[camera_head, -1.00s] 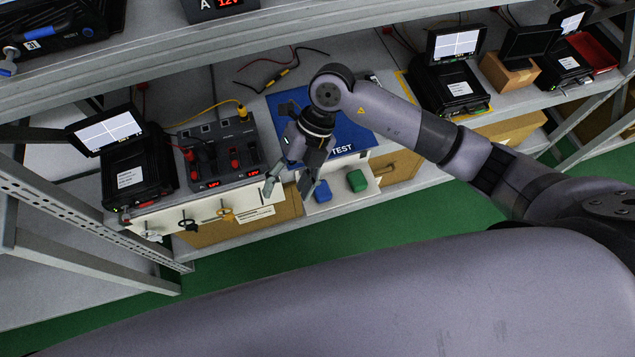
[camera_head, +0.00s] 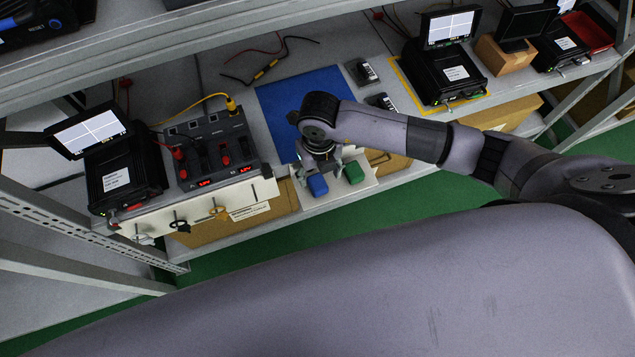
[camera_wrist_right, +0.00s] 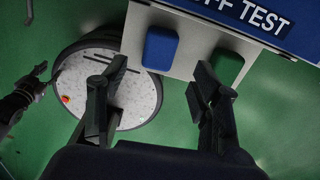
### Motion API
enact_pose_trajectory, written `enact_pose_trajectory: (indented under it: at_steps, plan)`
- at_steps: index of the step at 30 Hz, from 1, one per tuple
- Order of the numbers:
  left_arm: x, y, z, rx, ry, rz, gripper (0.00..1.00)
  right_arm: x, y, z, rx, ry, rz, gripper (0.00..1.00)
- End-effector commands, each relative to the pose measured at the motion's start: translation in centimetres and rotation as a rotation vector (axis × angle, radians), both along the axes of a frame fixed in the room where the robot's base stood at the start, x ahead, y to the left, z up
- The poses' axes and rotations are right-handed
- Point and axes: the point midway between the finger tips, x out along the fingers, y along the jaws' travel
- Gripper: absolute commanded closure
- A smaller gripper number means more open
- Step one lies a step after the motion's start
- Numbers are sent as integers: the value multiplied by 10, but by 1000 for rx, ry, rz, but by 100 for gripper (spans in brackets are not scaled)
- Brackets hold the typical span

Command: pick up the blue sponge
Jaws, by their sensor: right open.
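The blue sponge (camera_head: 317,185) sits on a white tray or ledge (camera_head: 310,201) at the front of the rack shelf, left of a green sponge (camera_head: 353,173). My right gripper (camera_head: 318,165) is just above and behind the sponges in the head view, and its wrist hides part of the area. In the right wrist view the blue sponge (camera_wrist_right: 160,48) lies ahead of my right gripper (camera_wrist_right: 152,92), between the lines of its two spread fingers. The fingers are open, empty and apart from the sponge. The green sponge (camera_wrist_right: 227,66) is beyond the right fingertip.
A blue mat (camera_head: 300,95) lies behind the tray. A charger-like unit (camera_head: 210,148) with red plugs and a black case with a screen (camera_head: 120,170) stand to the left. Another black case (camera_head: 445,75) stands to the right. Hooks hang along the white front panel (camera_head: 200,207).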

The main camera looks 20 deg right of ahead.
Motion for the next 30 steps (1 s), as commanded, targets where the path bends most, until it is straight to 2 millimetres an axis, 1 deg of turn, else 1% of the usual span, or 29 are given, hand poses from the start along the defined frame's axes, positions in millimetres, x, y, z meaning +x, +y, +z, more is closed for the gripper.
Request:
enact_pose_trajectory:
  at_steps: [5, 12, 15, 22, 30]
  plan:
    - [2, 0, 1, 0, -3, 2, 60, 0, 1, -13, 0, 4, 0, 42]
    - [4, 1, 1, 1, -5, 4, 60, 3, 2, -48, 0, 3, 0, 42]
    - [4, 1, 1, 0, -6, 4, 60, 4, 2, -54, 2, 1, 0, 42]
    - [4, 1, 1, 0, -6, 4, 60, 4, 2, -55, 1, 0, 1, 42]
    - [5, 1, 1, 0, -7, 4, 60, 4, 2, -55, 1, 0, 1, 59]
